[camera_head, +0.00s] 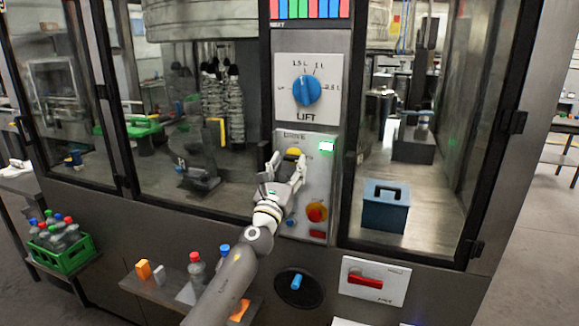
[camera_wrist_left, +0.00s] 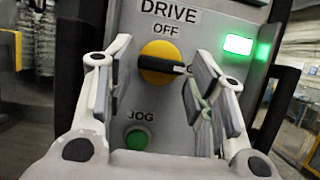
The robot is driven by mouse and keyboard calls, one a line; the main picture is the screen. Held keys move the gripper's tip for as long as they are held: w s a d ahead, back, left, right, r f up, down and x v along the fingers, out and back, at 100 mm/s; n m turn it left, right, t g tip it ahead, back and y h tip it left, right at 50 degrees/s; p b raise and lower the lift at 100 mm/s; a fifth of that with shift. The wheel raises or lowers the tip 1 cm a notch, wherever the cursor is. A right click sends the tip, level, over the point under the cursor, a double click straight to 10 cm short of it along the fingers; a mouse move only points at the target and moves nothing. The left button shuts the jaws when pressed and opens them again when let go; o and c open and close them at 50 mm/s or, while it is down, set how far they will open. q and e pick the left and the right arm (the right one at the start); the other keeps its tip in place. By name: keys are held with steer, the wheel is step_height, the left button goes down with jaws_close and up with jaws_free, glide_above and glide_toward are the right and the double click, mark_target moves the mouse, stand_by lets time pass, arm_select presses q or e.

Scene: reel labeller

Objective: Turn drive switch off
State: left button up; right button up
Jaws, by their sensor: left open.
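The drive switch (camera_head: 294,152) is a yellow round knob on the grey panel under the label DRIVE. In the left wrist view the drive switch (camera_wrist_left: 158,60) has a black bar with a pale tip pointing right, away from the OFF mark above it. My left gripper (camera_head: 285,172) is in front of the panel, just below the knob in the head view. In the wrist view my left gripper (camera_wrist_left: 157,75) is open, with one finger on each side of the knob; contact is not visible. A green lamp (camera_wrist_left: 238,44) right of the knob is lit. My right gripper is not in view.
A green JOG button (camera_wrist_left: 138,139) lies below the knob. A red handle (camera_head: 366,281) and a shelf with bottles (camera_head: 170,285) are lower down.

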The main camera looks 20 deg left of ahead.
arm_select(q)
steer(key=shift+w+d+r, duration=0.1)
steer(key=shift+w+r, duration=0.1)
steer(key=shift+w, duration=0.2)
steer(key=c, duration=0.7)
steer(key=shift+c, duration=0.2)
